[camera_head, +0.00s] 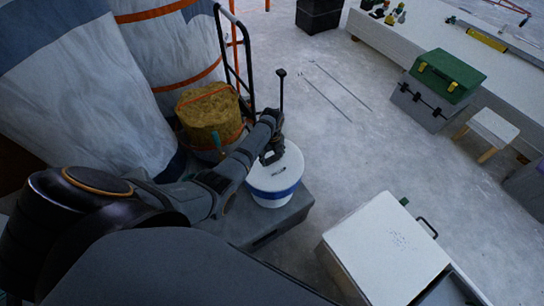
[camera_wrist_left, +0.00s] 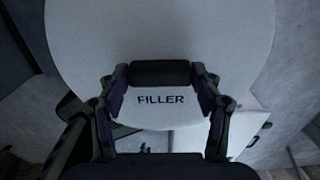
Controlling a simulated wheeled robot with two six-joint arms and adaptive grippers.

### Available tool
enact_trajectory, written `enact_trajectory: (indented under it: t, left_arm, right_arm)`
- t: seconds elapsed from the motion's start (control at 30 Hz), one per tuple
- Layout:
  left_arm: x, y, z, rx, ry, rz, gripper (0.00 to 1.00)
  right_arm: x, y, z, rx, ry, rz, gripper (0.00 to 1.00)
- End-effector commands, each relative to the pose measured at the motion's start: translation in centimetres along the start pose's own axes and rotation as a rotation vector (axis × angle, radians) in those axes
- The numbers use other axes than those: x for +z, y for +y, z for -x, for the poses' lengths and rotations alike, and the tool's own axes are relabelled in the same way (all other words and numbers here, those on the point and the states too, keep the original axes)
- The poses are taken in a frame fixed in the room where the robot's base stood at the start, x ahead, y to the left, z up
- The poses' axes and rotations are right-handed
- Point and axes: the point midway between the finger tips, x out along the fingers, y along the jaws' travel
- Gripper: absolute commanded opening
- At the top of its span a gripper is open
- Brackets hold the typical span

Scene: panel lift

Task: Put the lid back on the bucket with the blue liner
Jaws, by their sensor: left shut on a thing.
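The white round lid (camera_head: 288,165) lies level at the top of the white bucket with a blue band (camera_head: 272,199). I cannot tell whether it is fully seated or slightly above the rim. The wrist view shows the lid (camera_wrist_left: 85,45) from above, with the word FILLER on it. My left gripper (camera_head: 270,157) reaches down over the lid. In the wrist view its fingers (camera_wrist_left: 160,75) are on either side of a dark bar, shut on the lid's handle. The bucket's inside is hidden. My right gripper is out of view.
The bucket stands on a grey box (camera_head: 300,207). A yellow-brown sack-like bundle (camera_head: 208,112) and large wrapped rolls (camera_head: 170,50) stand left of it. A white-topped cabinet (camera_head: 385,245) is at the lower right. Open floor (camera_head: 340,140) lies to the right.

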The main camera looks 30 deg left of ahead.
Motion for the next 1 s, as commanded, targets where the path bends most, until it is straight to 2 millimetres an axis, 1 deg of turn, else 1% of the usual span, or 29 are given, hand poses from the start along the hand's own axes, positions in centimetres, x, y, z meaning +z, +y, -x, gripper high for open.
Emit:
enact_trajectory:
  t: [0.47,0.83,0.87,1.0]
  left_arm:
    - [0.00,-0.02,0.10,0.000,0.000,0.000,0.30]
    - [0.00,-0.02,-0.02,0.000,0.000,0.000,0.30]
    - [0.00,-0.02,-0.02,0.000,0.000,0.000,0.68]
    - [0.01,-0.01,-0.02,0.000,0.000,0.000,0.87]
  right_arm:
    - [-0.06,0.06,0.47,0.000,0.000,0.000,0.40]
    - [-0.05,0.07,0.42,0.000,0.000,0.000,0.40]
    - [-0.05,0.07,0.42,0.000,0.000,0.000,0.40]
    - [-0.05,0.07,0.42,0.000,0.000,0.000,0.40]
